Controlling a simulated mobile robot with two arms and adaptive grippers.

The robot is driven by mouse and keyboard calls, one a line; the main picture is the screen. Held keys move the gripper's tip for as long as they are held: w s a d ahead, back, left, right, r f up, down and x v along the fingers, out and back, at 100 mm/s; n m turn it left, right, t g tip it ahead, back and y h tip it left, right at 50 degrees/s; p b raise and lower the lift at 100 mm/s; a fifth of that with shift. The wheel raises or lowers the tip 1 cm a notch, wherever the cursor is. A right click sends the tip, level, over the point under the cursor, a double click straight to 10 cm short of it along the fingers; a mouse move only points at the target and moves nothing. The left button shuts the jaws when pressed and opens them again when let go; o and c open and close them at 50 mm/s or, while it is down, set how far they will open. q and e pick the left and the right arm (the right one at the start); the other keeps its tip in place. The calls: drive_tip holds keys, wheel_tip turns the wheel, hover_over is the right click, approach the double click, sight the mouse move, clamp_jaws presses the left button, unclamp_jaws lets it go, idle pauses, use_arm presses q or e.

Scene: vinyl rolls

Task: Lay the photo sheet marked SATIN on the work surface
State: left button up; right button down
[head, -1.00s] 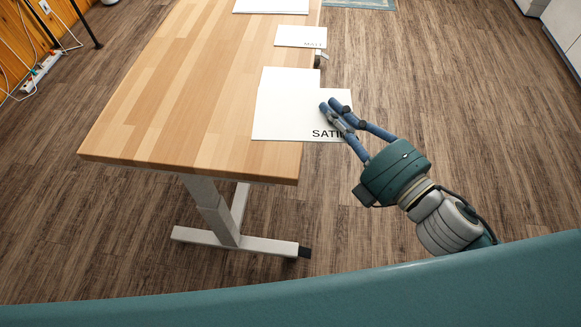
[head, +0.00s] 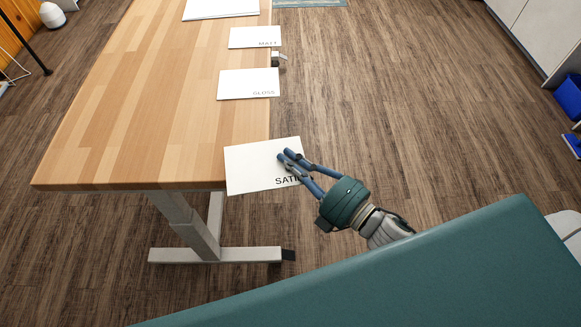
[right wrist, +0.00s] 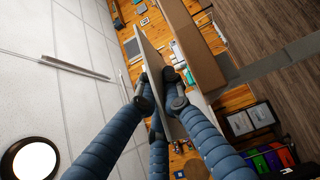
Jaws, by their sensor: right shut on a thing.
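The white sheet marked SATIN (head: 252,168) shows in the head view at the near right corner of the work surface (head: 130,110), a light wood table top. The sheet covers that corner and reaches past the front and right edges. My right gripper (head: 290,160) is shut on its right side, and its fingers cover the end of the marking. In the right wrist view the fingers (right wrist: 162,92) pinch the thin sheet (right wrist: 150,58), seen nearly edge-on. I cannot tell how high it is above the table. My left gripper is not in view.
White sheets marked GLOSS (head: 247,84) and MATT (head: 255,39) lie along the table's right edge. More white sheet material (head: 220,8) lies at the far end. The table's left and middle are clear. A blue bin (head: 570,97) stands on the floor at right.

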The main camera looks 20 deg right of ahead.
wheel_tip(320, 180, down, 3)
drive_tip(key=shift+f, duration=0.1)
drive_tip(key=shift+f, duration=0.1)
drive_tip(key=c, duration=1.9)
unclamp_jaws()
drive_tip(key=b+v, duration=0.1)
drive_tip(key=v, duration=0.5)
drive_tip(key=b+v, duration=0.1)
drive_tip(key=v, duration=0.5)
drive_tip(key=shift+r, duration=0.25)
